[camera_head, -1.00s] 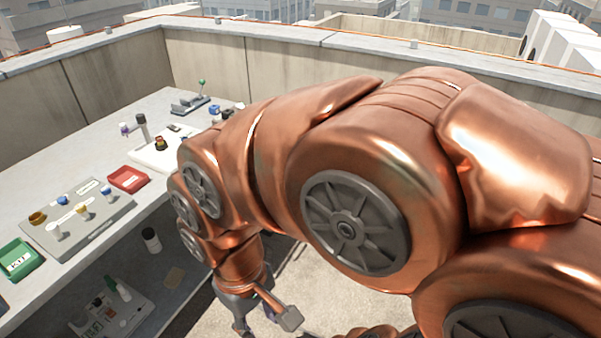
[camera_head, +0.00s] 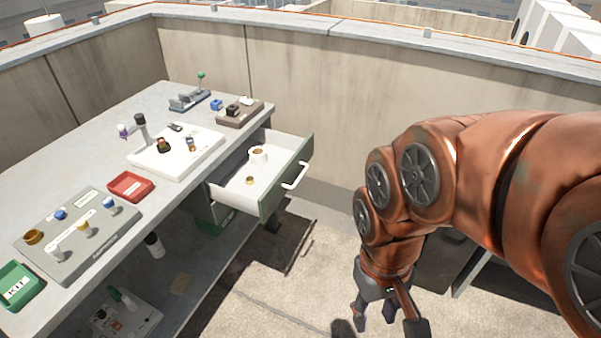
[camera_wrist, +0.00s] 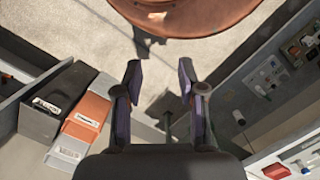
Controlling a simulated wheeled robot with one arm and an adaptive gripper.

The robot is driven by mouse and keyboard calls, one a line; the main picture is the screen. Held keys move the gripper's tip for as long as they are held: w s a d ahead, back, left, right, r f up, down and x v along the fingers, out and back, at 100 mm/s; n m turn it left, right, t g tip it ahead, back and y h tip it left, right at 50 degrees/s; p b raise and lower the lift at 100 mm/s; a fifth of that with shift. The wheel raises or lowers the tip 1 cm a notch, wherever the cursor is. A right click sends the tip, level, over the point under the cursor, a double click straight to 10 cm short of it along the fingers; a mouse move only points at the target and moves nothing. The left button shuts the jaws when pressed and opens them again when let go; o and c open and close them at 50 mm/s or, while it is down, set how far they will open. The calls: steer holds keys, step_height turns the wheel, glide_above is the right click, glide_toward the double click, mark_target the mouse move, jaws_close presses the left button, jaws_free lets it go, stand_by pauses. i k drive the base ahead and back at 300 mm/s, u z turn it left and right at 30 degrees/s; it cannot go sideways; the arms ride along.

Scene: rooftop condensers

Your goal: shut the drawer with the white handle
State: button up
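The drawer (camera_head: 272,203) with the white handle (camera_head: 295,175) stands pulled out from under the right end of the grey workbench in the head view. Its front is dark green and its inside is white. A white round item (camera_head: 258,154) and a small brass-coloured piece (camera_head: 249,180) lie inside it. My gripper (camera_head: 376,312) hangs low, to the right of the drawer and apart from it, over the floor. In the wrist view its two fingers (camera_wrist: 158,90) are spread with nothing between them.
The workbench (camera_head: 150,105) carries a red tray (camera_head: 130,187), a green tray (camera_head: 18,284), a white board and a grey panel. A lower shelf holds small items. A concrete parapet (camera_head: 290,95) runs behind. In the wrist view, boxes (camera_wrist: 85,115) stand at left.

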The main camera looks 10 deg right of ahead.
mark_target(288, 155)
steer(key=z, duration=0.15)
steer(key=k, duration=0.35)
steer(key=u, duration=0.8)
steer(key=i, duration=1.3)
steer(key=z, duration=0.6)
